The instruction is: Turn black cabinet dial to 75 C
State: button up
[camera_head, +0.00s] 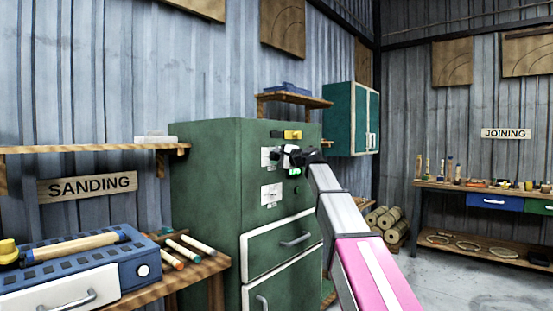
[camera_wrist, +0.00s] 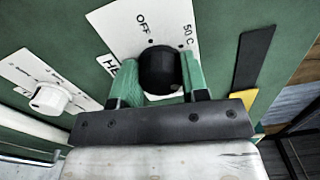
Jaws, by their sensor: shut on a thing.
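The black dial (camera_wrist: 160,70) sits on a white plate (camera_wrist: 118,22) in the wrist view. The plate reads "OFF" above the dial and "50 C" to the upper right; no 75 C mark shows. I cannot tell which mark the dial points at. My gripper (camera_wrist: 161,84) is shut on the dial, one green-faced finger on each side.
A white knob (camera_wrist: 50,98) is on another plate to the left in the wrist view. Cabinet drawers with handles (camera_head: 295,240) are below my gripper. A wooden shelf (camera_head: 295,97) and a teal wall cabinet (camera_head: 345,120) are above and behind. Open floor (camera_head: 425,268) lies to the right.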

jog(key=shift+m, duration=0.6)
jog(key=o, duration=0.9)
jog(key=shift+o, duration=0.2)
jog(key=v, duration=1.1)
